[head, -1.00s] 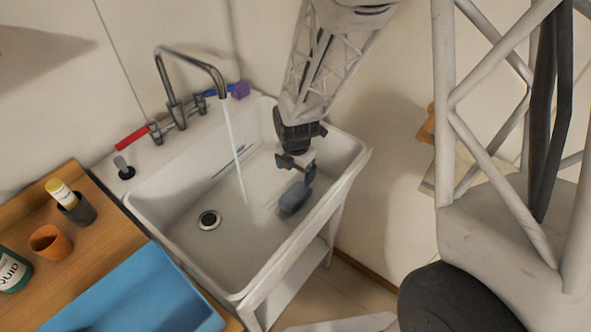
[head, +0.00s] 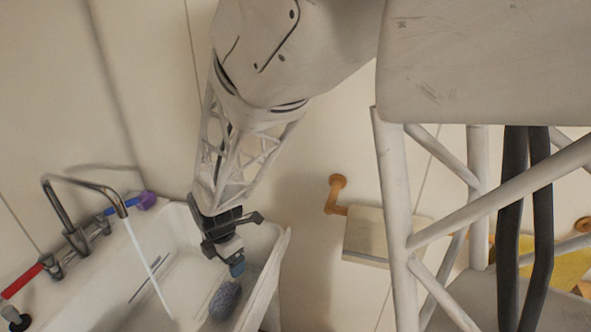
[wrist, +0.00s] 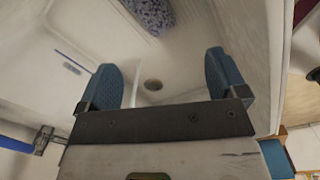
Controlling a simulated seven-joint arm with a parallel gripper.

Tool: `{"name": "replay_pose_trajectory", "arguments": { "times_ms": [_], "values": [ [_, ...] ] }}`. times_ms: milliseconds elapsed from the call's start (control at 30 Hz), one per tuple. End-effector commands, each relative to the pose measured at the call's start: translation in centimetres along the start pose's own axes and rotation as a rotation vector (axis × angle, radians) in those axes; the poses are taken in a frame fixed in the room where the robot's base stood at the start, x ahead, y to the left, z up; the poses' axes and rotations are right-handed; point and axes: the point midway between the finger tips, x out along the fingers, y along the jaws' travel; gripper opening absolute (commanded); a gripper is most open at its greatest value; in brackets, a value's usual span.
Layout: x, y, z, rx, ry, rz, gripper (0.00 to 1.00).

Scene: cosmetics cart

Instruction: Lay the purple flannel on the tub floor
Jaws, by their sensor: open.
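The purple flannel (head: 225,300) looks like a small, crumpled, speckled blue-purple cloth. It lies in the white tub (head: 262,285), on its floor near the right wall. It also shows at the top edge of the wrist view (wrist: 151,14), partly cut off. My gripper (head: 242,244) is above the tub's right rear part, apart from the flannel. In the wrist view my gripper (wrist: 160,80) is open, with nothing between its blue finger pads.
Water runs from the tap (head: 85,187) into the tub at left. A purple item (head: 146,200) sits by the blue tap handle. A pale cloth (head: 366,237) hangs on the wall at right. A yellow cloth (head: 555,262) is farther right.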

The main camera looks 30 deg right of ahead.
Motion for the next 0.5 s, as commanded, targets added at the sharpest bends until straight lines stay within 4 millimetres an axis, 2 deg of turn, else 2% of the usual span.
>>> {"name": "replay_pose_trajectory", "arguments": {
  "times_ms": [33, 100, 500],
  "values": [
    [-1.8, -0.5, 0.2, 0.069, -0.004, 0.019, 0.91],
    [-3.4, -1.4, 0.5, 0.179, -0.005, 0.03, 0.91],
    [-11.8, -7.5, 1.5, 0.809, 0.007, 0.09, 0.91]
  ]
}}
